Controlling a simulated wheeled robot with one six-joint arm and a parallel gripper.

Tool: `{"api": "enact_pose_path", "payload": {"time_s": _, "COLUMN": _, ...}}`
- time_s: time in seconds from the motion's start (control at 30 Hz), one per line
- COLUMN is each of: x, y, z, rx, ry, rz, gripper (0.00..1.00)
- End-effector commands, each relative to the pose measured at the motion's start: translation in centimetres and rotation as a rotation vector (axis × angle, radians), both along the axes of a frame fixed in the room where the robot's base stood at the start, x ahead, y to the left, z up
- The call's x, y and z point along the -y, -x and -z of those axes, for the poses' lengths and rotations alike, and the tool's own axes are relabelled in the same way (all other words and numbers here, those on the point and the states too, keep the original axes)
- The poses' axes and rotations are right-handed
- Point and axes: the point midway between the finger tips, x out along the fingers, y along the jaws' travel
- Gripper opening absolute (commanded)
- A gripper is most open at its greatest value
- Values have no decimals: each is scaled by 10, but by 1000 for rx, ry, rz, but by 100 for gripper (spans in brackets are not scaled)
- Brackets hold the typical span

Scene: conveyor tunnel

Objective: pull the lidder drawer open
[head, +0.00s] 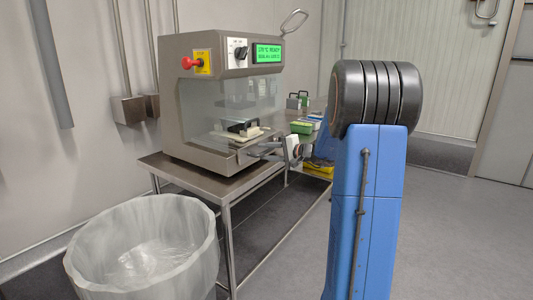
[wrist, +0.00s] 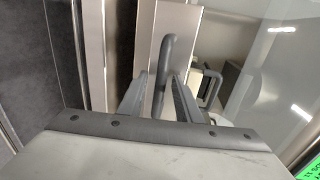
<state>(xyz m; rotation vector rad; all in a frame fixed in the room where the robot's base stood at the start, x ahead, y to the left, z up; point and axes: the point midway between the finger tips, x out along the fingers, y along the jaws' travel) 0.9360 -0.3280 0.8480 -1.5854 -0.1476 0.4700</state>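The lidder (head: 215,105) is a grey machine with a clear guard, on a steel table. Its drawer (head: 250,148) is low at the front and looks closed or nearly so; exactly how far I cannot tell. My gripper (head: 268,156) is at the drawer front in the head view, small and partly merged with the handle. In the wrist view my gripper (wrist: 159,78) has its two fingers apart. The grey bent drawer handle (wrist: 163,62) lies between them, with visible gaps on both sides. A black-handled piece (wrist: 210,85) sits beyond, to the right.
The steel table (head: 190,178) carries the lidder. A bin with a clear liner (head: 145,245) stands at front left. Green containers (head: 301,127) lie behind my gripper. The lidder has a red stop button (head: 190,63) and a lit green display (head: 268,53). Floor at right is clear.

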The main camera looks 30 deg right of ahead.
Motion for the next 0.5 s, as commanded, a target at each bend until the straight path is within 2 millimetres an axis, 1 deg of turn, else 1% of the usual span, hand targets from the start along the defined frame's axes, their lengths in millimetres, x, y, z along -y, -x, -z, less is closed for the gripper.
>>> {"api": "enact_pose_path", "payload": {"time_s": 0.03, "x": 0, "y": 0, "z": 0, "rx": 0, "ry": 0, "rz": 0, "gripper": 31}}
{"api": "enact_pose_path", "payload": {"time_s": 0.07, "x": 0, "y": 0, "z": 0, "rx": 0, "ry": 0, "rz": 0, "gripper": 29}}
{"api": "enact_pose_path", "payload": {"time_s": 0.1, "x": 0, "y": 0, "z": 0, "rx": 0, "ry": 0, "rz": 0, "gripper": 19}}
{"api": "enact_pose_path", "payload": {"time_s": 0.17, "x": 0, "y": 0, "z": 0, "rx": 0, "ry": 0, "rz": 0, "gripper": 5}}
{"api": "enact_pose_path", "payload": {"time_s": 0.2, "x": 0, "y": 0, "z": 0, "rx": 0, "ry": 0, "rz": 0, "gripper": 0}}
{"api": "enact_pose_path", "payload": {"time_s": 0.37, "x": 0, "y": 0, "z": 0, "rx": 0, "ry": 0, "rz": 0, "gripper": 0}}
{"api": "enact_pose_path", "payload": {"time_s": 0.5, "x": 2, "y": 5, "z": 0, "rx": -1, "ry": 1, "rz": 1, "gripper": 0}}
